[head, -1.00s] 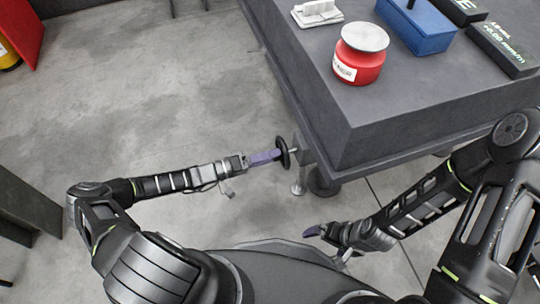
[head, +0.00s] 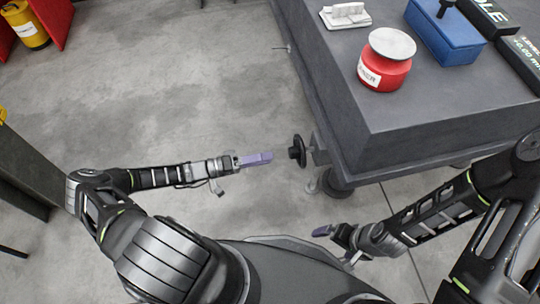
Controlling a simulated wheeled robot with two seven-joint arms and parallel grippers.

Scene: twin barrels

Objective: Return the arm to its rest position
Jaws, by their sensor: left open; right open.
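My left gripper (head: 257,159) has purple fingers and points right, toward a black handwheel (head: 298,151) on the side of the grey table (head: 330,95). A gap of floor shows between the fingertips and the handwheel. The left gripper is open and holds nothing. My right gripper (head: 322,231) is low in front of my base, right of centre, with its purple fingers pointing left. It is open and empty, though its fingers show only small.
On the table stand a red pot with a grey lid (head: 385,62), a white block (head: 345,15) and a blue box (head: 446,32). A yellow drum (head: 27,27) is at the far left. The floor (head: 180,80) left of the table is clear.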

